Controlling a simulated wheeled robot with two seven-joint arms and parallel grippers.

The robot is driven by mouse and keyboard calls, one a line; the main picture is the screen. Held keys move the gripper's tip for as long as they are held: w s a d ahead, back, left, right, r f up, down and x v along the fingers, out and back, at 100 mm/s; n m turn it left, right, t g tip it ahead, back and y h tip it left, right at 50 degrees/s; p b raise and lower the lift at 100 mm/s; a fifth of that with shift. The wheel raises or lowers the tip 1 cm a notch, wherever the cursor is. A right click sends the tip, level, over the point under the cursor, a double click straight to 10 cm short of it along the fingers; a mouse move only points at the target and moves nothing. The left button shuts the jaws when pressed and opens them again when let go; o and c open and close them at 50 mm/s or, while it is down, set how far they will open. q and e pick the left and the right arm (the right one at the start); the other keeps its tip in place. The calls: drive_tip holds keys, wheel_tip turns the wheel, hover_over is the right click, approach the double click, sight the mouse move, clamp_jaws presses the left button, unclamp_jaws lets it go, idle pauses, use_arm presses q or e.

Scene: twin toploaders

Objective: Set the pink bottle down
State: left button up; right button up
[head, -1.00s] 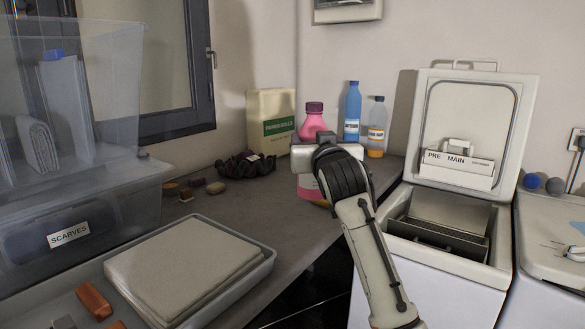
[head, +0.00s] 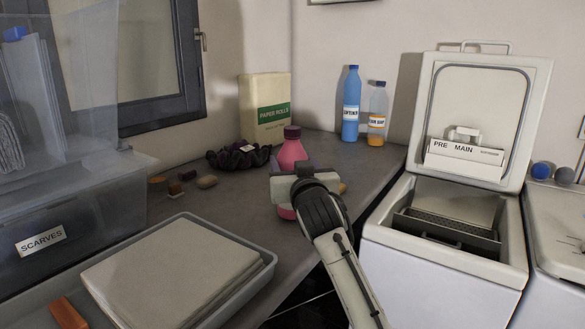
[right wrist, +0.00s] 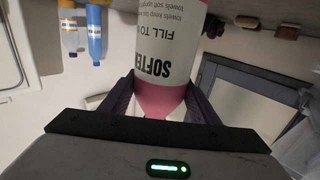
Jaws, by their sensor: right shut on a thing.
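The pink bottle (head: 291,150) stands upright with its dark pink cap up, at the right part of the grey counter, partly hidden behind my right gripper. My right gripper (head: 292,180) is shut on its body. In the right wrist view the bottle (right wrist: 160,60) sits between the two dark fingers (right wrist: 160,105), and its white label reads "SOFTE" and "FILL TO". The head view does not clearly show whether the bottle's base touches the counter. My left gripper is not in view.
A blue bottle (head: 351,105) and a clear bottle with orange liquid (head: 377,115) stand at the counter's back. The open toploader (head: 440,250) is right. A tray (head: 262,270) is front left.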

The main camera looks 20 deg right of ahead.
drive_tip(key=shift+f, duration=0.3)
drive_tip(key=o, duration=1.7)
drive_tip(key=shift+f, duration=0.15)
drive_tip(key=shift+c, duration=0.2)
drive_tip(key=s+a, duration=0.1)
drive_tip(key=s, duration=1.1)
drive_tip(key=shift+a, duration=0.25)
